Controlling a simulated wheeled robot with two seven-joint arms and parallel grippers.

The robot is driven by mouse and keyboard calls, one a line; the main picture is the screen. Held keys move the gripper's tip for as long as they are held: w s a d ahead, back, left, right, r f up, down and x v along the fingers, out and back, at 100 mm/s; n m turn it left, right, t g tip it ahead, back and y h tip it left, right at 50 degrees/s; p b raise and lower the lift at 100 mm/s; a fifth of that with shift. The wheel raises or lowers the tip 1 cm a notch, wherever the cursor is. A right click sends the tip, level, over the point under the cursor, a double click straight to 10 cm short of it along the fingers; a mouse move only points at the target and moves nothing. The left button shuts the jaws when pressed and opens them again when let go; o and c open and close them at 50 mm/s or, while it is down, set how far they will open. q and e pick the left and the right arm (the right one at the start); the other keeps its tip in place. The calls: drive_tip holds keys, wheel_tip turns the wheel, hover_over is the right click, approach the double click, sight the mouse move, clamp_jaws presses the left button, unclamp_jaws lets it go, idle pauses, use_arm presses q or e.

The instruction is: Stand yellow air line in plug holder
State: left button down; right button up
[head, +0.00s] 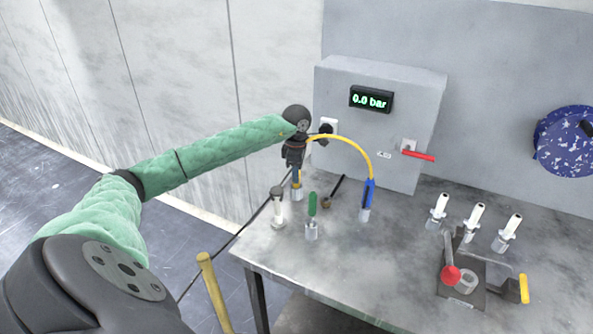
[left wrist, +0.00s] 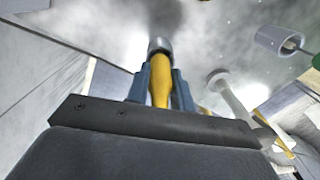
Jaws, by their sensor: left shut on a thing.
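My left gripper (head: 297,182) points down at the table's back left and is shut on a yellow plug piece. In the left wrist view, the blue fingers (left wrist: 160,88) hold this yellow piece (left wrist: 161,88) between them. Its far end meets a grey metal cup-like holder (left wrist: 158,45), which also shows in the head view (head: 297,194). I cannot tell how deep the end sits. A yellow hose (head: 345,142) arcs from beside the gripper to a blue handle (head: 369,193) standing in another metal holder. My right gripper is not in view.
A white piece (head: 278,205) and a green handle (head: 312,205) stand close in front of the gripper. A grey box (head: 350,130) reading 0.0 bar has a red lever (head: 418,155). White-topped pieces (head: 475,215) and a red-knobbed clamp (head: 451,275) stand right. The table's front middle is clear.

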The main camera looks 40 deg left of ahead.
use_arm(q)
drive_tip(key=shift+f, duration=0.15)
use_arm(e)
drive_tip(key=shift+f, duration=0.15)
use_arm(q)
drive_tip(key=shift+f, duration=0.1)
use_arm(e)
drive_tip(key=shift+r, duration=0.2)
use_arm(q)
drive_tip(key=c, duration=1.2)
unclamp_jaws()
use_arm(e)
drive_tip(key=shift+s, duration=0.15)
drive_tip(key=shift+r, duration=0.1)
use_arm(q)
drive_tip(key=shift+r, duration=0.3)
drive_tip(key=shift+r+b, duration=0.25)
drive_tip(key=shift+b, duration=0.05)
wheel_tip(320, 180, up, 11)
drive_tip(key=b, duration=0.4)
drive_tip(key=shift+r, duration=0.1)
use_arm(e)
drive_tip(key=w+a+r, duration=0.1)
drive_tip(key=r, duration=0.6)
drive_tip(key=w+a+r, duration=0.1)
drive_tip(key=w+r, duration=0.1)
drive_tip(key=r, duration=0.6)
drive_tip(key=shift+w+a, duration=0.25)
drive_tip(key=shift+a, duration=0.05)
